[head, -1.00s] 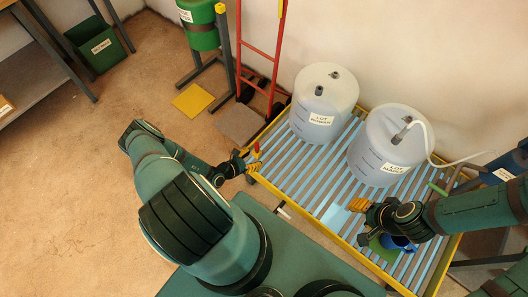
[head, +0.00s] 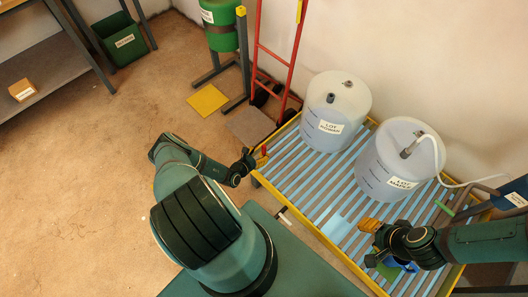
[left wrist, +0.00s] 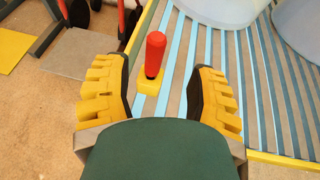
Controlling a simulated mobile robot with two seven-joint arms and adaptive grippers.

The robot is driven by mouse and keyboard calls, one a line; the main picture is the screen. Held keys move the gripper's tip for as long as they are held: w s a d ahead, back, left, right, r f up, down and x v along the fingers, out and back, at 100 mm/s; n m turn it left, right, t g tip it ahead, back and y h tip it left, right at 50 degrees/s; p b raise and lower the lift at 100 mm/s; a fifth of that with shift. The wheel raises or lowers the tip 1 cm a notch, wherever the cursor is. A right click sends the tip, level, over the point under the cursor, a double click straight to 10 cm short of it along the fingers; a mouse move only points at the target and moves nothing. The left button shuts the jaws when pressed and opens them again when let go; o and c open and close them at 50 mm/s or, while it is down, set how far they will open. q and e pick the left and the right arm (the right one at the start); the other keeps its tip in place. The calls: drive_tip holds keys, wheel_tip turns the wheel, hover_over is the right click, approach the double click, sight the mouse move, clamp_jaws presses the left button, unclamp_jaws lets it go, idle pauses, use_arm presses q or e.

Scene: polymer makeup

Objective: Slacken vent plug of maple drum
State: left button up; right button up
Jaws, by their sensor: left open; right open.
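Two translucent white drums stand on the slatted tray (head: 300,185). The left drum (head: 330,140) has a dark plug (head: 331,98) and a second small fitting on top. The right drum (head: 378,180) has a grey hose fitting (head: 406,152) and a small dark plug (head: 418,134). Its label (head: 402,184) seems to begin with "MA"; I cannot read it surely. My left gripper (head: 256,158) is open at the tray's left corner. In the left wrist view, a red handle (left wrist: 155,54) on a yellow base stands beyond the open fingers (left wrist: 160,100). My right gripper (head: 370,240) is open, front of the right drum.
A blue object (head: 402,264) lies partly hidden under my right gripper. A white hose (head: 437,155) runs from the right drum towards a blue labelled container (head: 512,194). A red hand truck (head: 276,60) and green drum (head: 221,36) stand behind.

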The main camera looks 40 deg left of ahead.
sight(264, 148)
use_arm(q)
drive_tip(key=x, duration=0.2)
drive_tip(key=b+x, duration=0.2)
drive_tip(key=x, duration=0.1)
drive_tip(key=shift+w+a+f, duration=0.15)
drive_tip(key=shift+w+a, duration=0.15)
drive_tip(key=shift+a, duration=0.05)
clamp_jaws()
